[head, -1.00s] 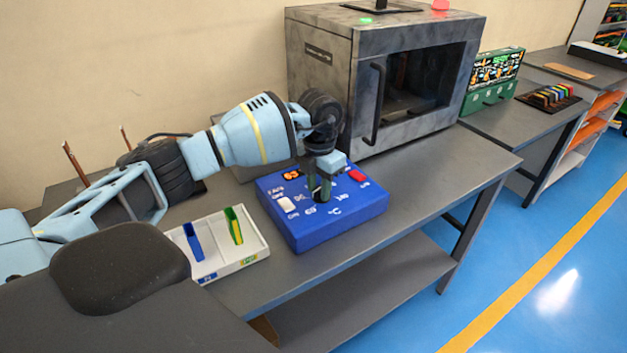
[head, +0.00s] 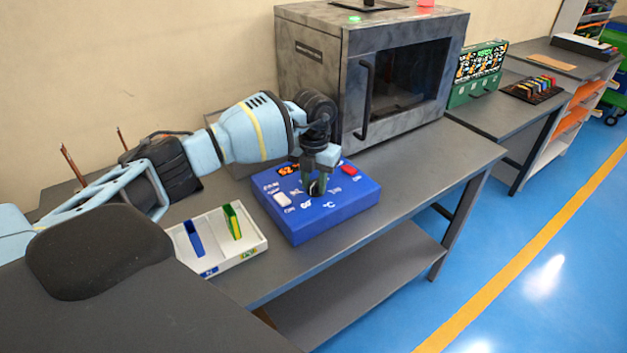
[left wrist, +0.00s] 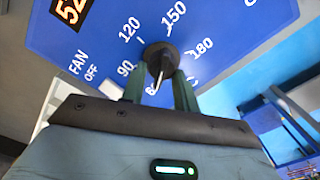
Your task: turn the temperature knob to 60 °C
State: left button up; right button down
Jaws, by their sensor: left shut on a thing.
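The blue control box (head: 345,208) sits on the grey bench, with printed numbers around its knob. In the left wrist view the dark round temperature knob (left wrist: 161,58) is between the green fingers of my left gripper (left wrist: 160,84). My left gripper also shows in the head view (head: 317,187), shut on the knob, which it mostly hides there. The knob's white pointer line aims down in the wrist view, toward a partly hidden label beginning with 6. The labels 90, 120, 150 and 180 are readable. The orange display (left wrist: 72,10) is cut off. My right gripper is out of view.
A grey oven (head: 345,75) stands behind the box. A white tray (head: 250,250) with a blue and a green-yellow piece lies left of it. A white switch (head: 281,199) and a red button (head: 349,170) are on the box. The bench is clear to the right.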

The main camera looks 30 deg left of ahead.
aim_at(314, 184)
pick_arm(q)
jog(key=o, duration=1)
jog(key=shift+r, duration=3.95)
jog(key=shift+f, duration=0.1)
